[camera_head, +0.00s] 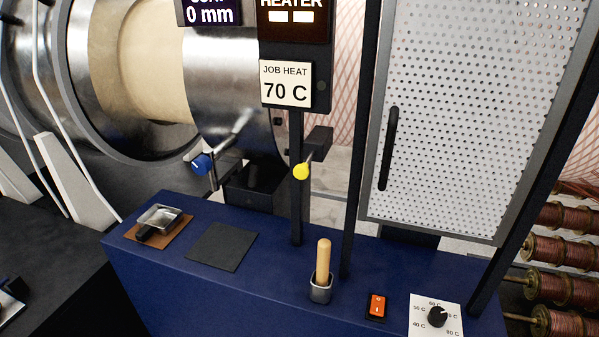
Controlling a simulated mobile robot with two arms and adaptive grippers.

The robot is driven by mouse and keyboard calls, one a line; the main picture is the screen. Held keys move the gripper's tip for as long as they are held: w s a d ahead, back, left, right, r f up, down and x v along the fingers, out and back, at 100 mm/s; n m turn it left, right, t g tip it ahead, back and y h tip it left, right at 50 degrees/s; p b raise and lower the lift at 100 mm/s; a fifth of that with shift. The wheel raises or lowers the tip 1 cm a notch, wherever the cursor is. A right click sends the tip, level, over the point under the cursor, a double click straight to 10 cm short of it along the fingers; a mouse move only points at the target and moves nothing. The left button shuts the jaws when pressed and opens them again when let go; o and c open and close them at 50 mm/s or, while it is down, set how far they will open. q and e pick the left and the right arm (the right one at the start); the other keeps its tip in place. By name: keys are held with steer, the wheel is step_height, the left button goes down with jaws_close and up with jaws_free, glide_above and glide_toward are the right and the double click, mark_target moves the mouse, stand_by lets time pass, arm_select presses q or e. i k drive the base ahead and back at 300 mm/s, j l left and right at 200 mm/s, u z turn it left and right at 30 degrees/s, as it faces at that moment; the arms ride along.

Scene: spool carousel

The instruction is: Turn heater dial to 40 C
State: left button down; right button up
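The heater dial (437,317) is a black round knob on a white plate (418,301) at the lower right of the head view, on the front of the blue bench. Marks in degrees C run around it, with 40 C at the lower left and 80 C at the lower right. The knob's pointer is too small to read surely; it seems to face the upper right. A JOB HEAT sign (285,83) reads 70 C. The dark HEATER display (294,18) above it shows two light bars. Neither of my grippers shows clearly.
An orange rocker switch (376,306) sits left of the dial. A wooden-handled tool stands in a metal cup (320,292). A perforated door (470,110) rises behind the dial. Copper spools (565,287) stand at right. A dark pad (221,248) and small metal pan (159,217) lie left.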

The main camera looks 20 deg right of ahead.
mark_target(437, 316)
steer(key=z, duration=1.55)
